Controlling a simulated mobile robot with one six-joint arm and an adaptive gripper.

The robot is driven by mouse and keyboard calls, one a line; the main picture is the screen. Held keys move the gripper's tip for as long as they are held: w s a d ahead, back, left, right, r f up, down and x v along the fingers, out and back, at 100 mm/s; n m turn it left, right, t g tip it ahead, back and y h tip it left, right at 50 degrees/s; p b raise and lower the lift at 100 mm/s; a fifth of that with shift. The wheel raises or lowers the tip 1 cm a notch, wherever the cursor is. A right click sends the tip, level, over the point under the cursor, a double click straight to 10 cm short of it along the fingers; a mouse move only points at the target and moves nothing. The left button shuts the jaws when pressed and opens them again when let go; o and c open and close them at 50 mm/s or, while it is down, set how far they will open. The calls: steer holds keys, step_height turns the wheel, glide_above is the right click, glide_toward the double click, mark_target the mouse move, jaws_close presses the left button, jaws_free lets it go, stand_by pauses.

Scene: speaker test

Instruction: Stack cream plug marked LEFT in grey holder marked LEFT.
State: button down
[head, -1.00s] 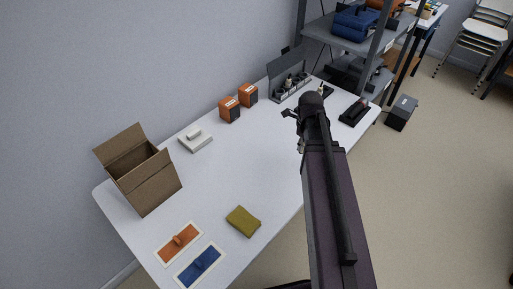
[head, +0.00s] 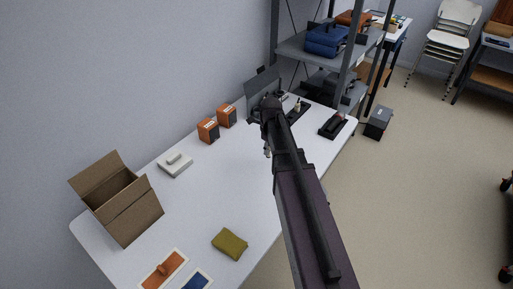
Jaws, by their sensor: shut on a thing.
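My gripper (head: 267,148) is mostly hidden behind my own arm, over the far half of the white table. It is shut on a small pale thing, of which only a sliver shows below the arm; I cannot tell if this is the cream plug marked LEFT. A small cream plug (head: 297,106) stands on a dark tray at the back of the table, right of my arm. A grey stand with an upright panel (head: 262,88) is at the back, its lower part largely covered by my arm. No LEFT marking is readable.
Two orange boxes (head: 208,131) and a white block-like object (head: 174,164) stand on the white table (head: 205,205). An open cardboard box (head: 130,218), a green cloth (head: 230,243) and orange and blue pads lie nearer. A dark holder (head: 333,125) is at the right edge; grey shelving stands behind.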

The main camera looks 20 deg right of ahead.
steer(key=w, duration=0.2)
steer(key=w+a, duration=0.1)
steer(key=w, duration=0.1)
steer(key=w+a, duration=0.1)
steer(key=w, duration=0.1)
steer(key=shift+w+a+f, duration=0.15)
steer(key=shift+w+f, duration=0.2)
steer(key=shift+w, duration=0.05)
steer(key=shift+b, duration=0.35)
steer(key=shift+f+b, duration=1.7)
steer(key=shift+f, duration=0.05)
steer(key=shift+f, duration=0.2)
steer(key=shift+c, duration=2.3)
jaws_free()
steer(key=shift+r, duration=0.1)
steer(key=shift+r, duration=0.1)
step_height(320, 180, up, 12)
steer(key=p, duration=1.2)
